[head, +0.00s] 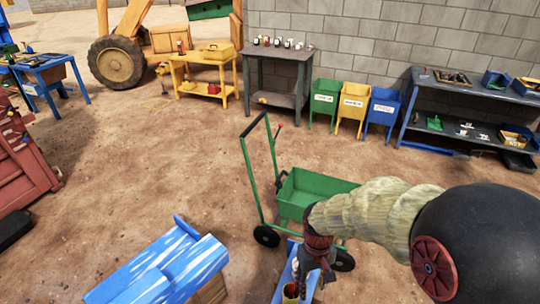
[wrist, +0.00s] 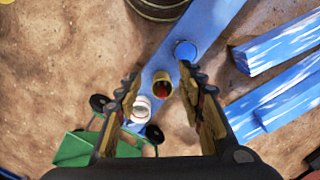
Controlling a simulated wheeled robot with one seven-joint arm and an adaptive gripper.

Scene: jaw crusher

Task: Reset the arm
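My gripper (head: 318,268) hangs over a narrow blue bench (head: 279,290) in the head view. In the wrist view my gripper (wrist: 161,72) has its two jagged fingers spread apart, with nothing held between them. Below, on the blue bench (wrist: 209,22), stand a yellow cup with dark red inside (wrist: 162,86), a white cup (wrist: 141,109) and a blue cup (wrist: 186,50). The yellow cup appears between the fingers, lower down. The cup also shows beside my gripper in the head view (head: 291,292).
A green cart (head: 312,190) stands just behind the bench. Blue-painted planks (head: 160,268) lie to the left. Along the wall are a grey table (head: 281,52), green, yellow and blue bins (head: 353,104), and a blue-framed workbench (head: 470,90). Open dirt floor lies at left centre.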

